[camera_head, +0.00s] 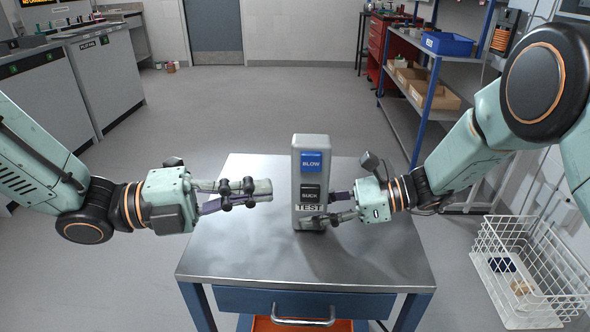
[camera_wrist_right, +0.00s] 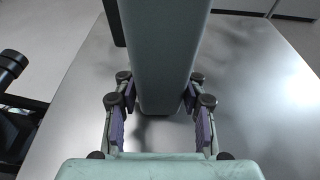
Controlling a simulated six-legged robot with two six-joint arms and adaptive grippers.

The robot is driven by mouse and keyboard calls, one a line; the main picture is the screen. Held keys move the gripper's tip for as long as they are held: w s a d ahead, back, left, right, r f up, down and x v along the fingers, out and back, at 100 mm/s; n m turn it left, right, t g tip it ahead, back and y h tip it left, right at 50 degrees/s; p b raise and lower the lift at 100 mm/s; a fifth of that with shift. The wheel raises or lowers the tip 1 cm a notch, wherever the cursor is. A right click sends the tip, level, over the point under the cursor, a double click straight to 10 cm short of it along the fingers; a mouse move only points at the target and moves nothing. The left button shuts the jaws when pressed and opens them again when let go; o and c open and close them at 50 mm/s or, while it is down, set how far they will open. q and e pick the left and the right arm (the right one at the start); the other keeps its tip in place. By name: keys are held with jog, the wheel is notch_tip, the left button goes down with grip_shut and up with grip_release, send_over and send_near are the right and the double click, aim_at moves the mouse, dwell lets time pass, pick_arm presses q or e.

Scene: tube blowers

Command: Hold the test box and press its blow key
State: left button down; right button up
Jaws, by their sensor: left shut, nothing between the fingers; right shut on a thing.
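The test box (camera_head: 312,143) is a tall grey box standing upright at the middle of the metal table. Its front shows a blue BLOW key (camera_head: 311,161) near the top, a dark SUCK key (camera_head: 310,193) below it and a TEST label (camera_head: 309,208). My right gripper (camera_head: 328,207) is shut on the lower part of the box from the right. In the right wrist view the box (camera_wrist_right: 160,50) is between the right gripper's finger pads (camera_wrist_right: 155,108). My left gripper (camera_head: 268,189) is shut and empty, left of the box, lower than the BLOW key and apart from it.
The metal table (camera_head: 230,250) has bare room around the box. A drawer with a handle (camera_head: 303,316) is at its front. A white wire basket (camera_head: 520,265) stands on the floor at right. A blue-framed shelf (camera_head: 425,95) with bins is behind right.

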aim_at(311, 163)
pick_arm(q)
jog(key=w+d, duration=0.5)
jog(key=shift+w+d, duration=0.25)
jog(key=shift+d, duration=0.1)
dwell(0.3)
